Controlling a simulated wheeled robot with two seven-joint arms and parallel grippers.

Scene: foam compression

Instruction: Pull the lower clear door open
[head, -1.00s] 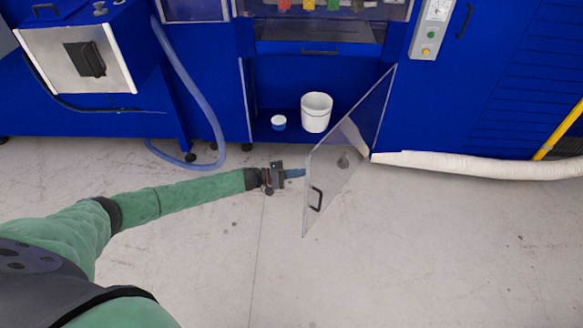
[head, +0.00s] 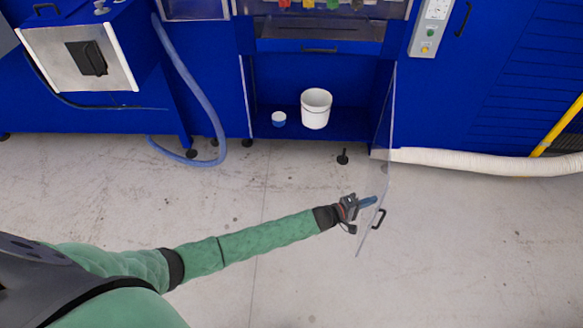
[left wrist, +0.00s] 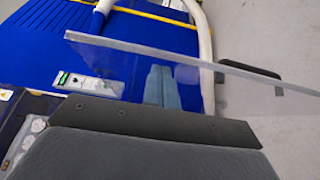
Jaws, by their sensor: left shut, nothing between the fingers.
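The lower clear door (head: 384,160) stands swung wide open, hinged at the right side of the blue machine's lower opening. Its black handle (head: 378,218) is on the face turned away from the opening. My left gripper (head: 368,202) is shut and empty, at the inner face of the door near its free edge; whether it touches the panel I cannot tell. In the left wrist view the clear door (left wrist: 200,70) crosses the picture just past the blue-grey fingers (left wrist: 161,88). My right gripper is not in view.
Inside the opening stand a white bucket (head: 316,110) and a small blue-and-white tub (head: 279,119). A white hose (head: 470,160) lies on the floor at right, by the door's hinge side. A grey-blue hose (head: 195,90) hangs at left. The floor in front is clear.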

